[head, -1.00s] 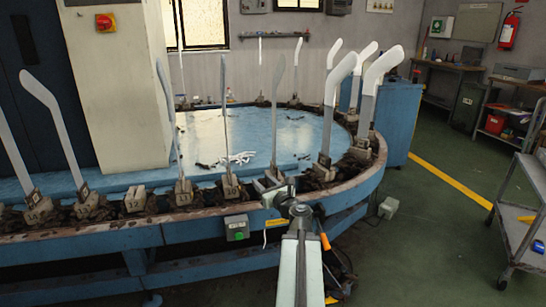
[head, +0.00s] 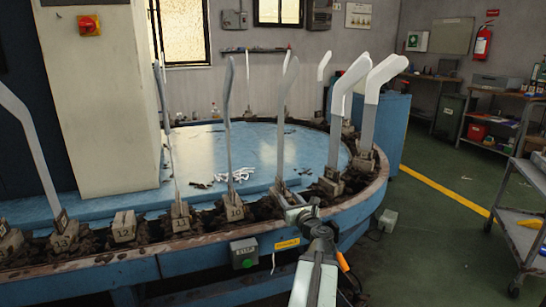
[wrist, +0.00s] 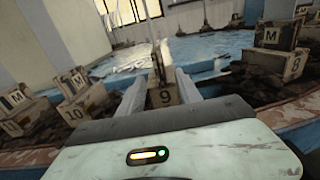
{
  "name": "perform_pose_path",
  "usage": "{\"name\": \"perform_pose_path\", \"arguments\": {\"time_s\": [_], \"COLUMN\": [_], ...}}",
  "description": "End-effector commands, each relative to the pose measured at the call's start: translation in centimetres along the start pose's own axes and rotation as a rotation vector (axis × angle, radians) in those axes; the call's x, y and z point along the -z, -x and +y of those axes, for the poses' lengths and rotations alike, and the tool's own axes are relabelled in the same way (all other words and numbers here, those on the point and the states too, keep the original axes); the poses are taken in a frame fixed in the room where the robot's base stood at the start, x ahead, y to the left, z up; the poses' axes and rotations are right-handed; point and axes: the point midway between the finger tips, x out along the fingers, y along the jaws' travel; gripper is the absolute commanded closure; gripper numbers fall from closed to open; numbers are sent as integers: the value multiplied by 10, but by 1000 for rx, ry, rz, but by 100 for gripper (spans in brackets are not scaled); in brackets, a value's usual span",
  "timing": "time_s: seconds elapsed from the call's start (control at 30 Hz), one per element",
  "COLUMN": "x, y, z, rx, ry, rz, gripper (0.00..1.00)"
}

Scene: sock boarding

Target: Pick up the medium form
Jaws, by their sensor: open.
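Flat grey forms stand upright on numbered blocks around the blue round table. The form on block 9 (head: 286,115) rises just beyond my gripper (head: 300,212). In the wrist view my gripper (wrist: 160,88) is open and empty, with block 9 (wrist: 164,96) seen between its fingers; I cannot tell whether they touch it. The lettered tag above that block is unreadable. Block 8 (wrist: 281,63), to the right in the wrist view, carries a tag marked M. Its form (head: 345,115) is wide and bent at the top in the head view. Another M tag (wrist: 15,98) shows at the far left.
The form on block 10 (head: 228,125) stands left of my gripper. Block 12 (head: 124,225) is bare. The table rim (head: 130,270) carries a green-button box (head: 244,252).

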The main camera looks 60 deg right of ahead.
Motion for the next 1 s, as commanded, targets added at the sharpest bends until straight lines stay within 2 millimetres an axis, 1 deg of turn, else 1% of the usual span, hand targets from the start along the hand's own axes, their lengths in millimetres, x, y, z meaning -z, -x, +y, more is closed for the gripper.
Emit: {"name": "perform_pose_path", "arguments": {"time_s": [0.2,0.37,0.47,0.57,0.63,0.7,0.87,0.9,0.97,1.0], "x": [-1,-2,-4,-7,-5,-5,-5,-5,-5,-5], "y": [-26,-31,-45,-64,-76,-80,-79,-79,-79,-79], "z": [2,2,1,0,0,1,2,2,2,2], "rx": [-5,-4,-5,-7,-6,-5,-5,-5,-6,-6], "ry": [0,0,0,0,0,0,0,0,0,0], "rz": [0,0,0,0,0,0,0,0,0,0], "gripper": [59,59,59,59,59,59,59,65,81,92]}}
